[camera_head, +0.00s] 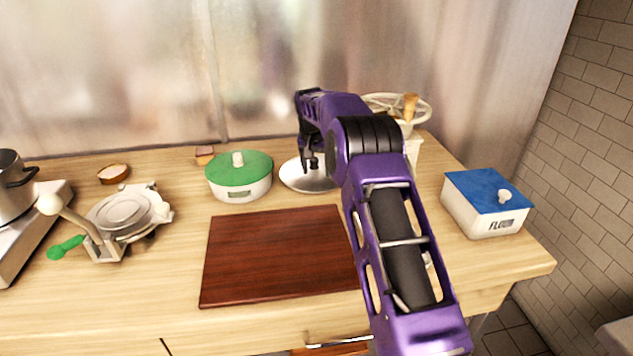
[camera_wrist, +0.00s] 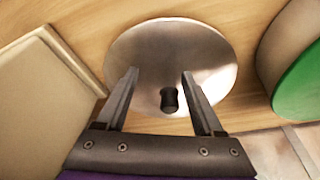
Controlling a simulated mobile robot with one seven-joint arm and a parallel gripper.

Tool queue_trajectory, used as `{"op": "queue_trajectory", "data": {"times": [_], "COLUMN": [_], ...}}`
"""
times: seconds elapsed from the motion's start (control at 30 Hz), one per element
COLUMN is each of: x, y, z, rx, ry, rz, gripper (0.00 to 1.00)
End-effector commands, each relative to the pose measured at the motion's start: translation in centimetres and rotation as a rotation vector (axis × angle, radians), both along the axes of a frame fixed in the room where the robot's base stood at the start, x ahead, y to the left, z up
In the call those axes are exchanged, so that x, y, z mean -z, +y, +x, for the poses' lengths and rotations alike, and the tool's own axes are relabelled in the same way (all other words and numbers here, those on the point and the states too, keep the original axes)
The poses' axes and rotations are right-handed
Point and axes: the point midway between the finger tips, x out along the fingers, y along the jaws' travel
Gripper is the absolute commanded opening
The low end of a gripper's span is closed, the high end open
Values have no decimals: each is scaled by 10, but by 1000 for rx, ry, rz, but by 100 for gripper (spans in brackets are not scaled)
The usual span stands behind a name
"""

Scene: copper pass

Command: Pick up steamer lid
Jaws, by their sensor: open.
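The steamer lid is a round, shiny silver disc (camera_head: 298,180) with a black knob, lying on the wooden counter right of the green-lidded pot and partly hidden by my arm. The lid also shows in the wrist view (camera_wrist: 160,45), its black knob (camera_wrist: 169,99) standing up near its edge in that picture. My gripper (camera_head: 312,163) is above the lid, pointing down. In the wrist view my gripper (camera_wrist: 160,72) is open and empty, with the knob showing between its fingers, closer to the right one. I cannot tell the exact height gap.
A white pot with a green lid (camera_head: 239,171) stands close left of the lid. A pale device with a wheel (camera_head: 412,148) stands on its right, partly behind my arm. A dark red cutting board (camera_head: 275,255) lies in front. A blue-lidded flour box (camera_head: 486,203) is at right.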

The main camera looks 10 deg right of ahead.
Motion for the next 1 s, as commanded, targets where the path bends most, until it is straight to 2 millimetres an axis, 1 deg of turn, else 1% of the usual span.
{"op": "queue_trajectory", "data": {"times": [0.17,0.27,0.37,0.5,0.8,1.0], "x": [-3,-11,-26,-52,-111,-144], "y": [0,1,3,10,16,20], "z": [-1,-2,-6,-11,-25,-34], "rx": [0,0,-1,-1,-1,-1], "ry": [-1,-1,-2,-2,-3,-2], "rz": [0,0,-1,0,-1,0], "gripper": [69,69,69,69,69,69]}}
